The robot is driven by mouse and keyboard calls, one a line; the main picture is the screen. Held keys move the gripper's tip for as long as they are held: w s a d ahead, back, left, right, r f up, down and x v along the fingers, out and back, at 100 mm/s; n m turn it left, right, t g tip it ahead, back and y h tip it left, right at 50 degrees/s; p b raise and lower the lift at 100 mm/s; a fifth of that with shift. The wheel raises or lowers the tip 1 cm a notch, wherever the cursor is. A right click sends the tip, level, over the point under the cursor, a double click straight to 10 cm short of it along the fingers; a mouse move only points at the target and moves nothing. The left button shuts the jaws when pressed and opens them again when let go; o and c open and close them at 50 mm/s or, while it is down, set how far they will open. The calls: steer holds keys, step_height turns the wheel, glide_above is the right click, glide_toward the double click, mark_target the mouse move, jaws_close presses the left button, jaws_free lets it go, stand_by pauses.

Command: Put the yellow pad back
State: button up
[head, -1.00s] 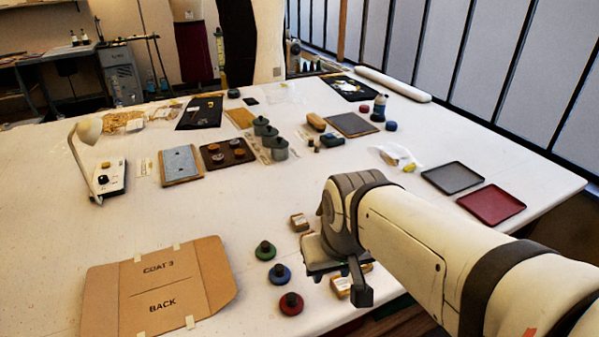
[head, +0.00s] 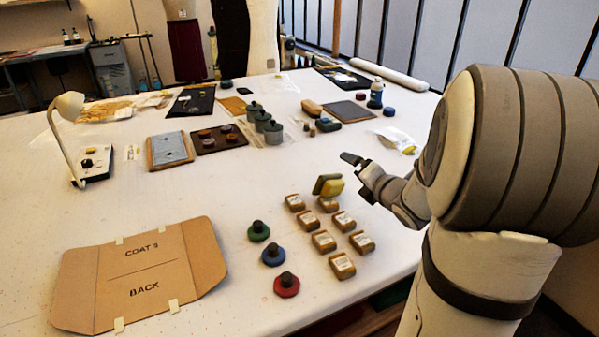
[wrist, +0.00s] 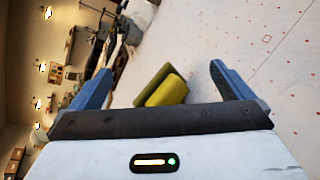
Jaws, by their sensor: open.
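The yellow pad (head: 334,187) has a yellow block face against a darker olive part (head: 321,184). In the head view it appears tilted above or against the back of a group of small wooden blocks; I cannot tell what supports it. My gripper (head: 357,176) is open just to its right. In the wrist view the pad (wrist: 170,90) shows in front of the palm, between the two spread blue-grey fingers of my gripper (wrist: 161,72). Neither finger visibly touches it. Green (head: 258,231), blue (head: 274,255) and red (head: 287,285) round pads with dark knobs stand in a row.
Several labelled wooden blocks (head: 323,241) stand close together below the pad. A cardboard pattern (head: 140,275) lies at front left. A brown tray (head: 232,146), grey pots (head: 272,136) and a lamp (head: 65,105) stand farther back. White table between is clear.

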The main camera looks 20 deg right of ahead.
mark_target(339, 184)
steer(key=f+n+y, duration=0.1)
steer(key=n, duration=0.2)
steer(key=s+f+n+y+b, duration=0.1)
steer(key=n+y, duration=0.1)
steer(key=f+n+t+y+b, duration=0.1)
steer(key=f+n+y, duration=0.1)
steer(key=n, duration=0.1)
steer(key=shift+s+d+n, duration=0.1)
steer(key=shift+s+n, duration=0.15)
steer(key=shift+n, duration=0.05)
steer(key=shift+s+f+n+y, duration=0.15)
steer(key=shift+s+n+y, duration=0.45)
steer(key=shift+n+y, duration=0.5)
steer(key=shift+w+a+n, duration=0.1)
steer(key=shift+a+n, duration=0.2)
steer(key=x, duration=0.3)
steer(key=p+x, duration=0.1)
steer(key=x, duration=0.3)
steer(key=shift+a, duration=0.45)
steer(key=shift+c, duration=0.6)
steer(key=c, duration=0.9)
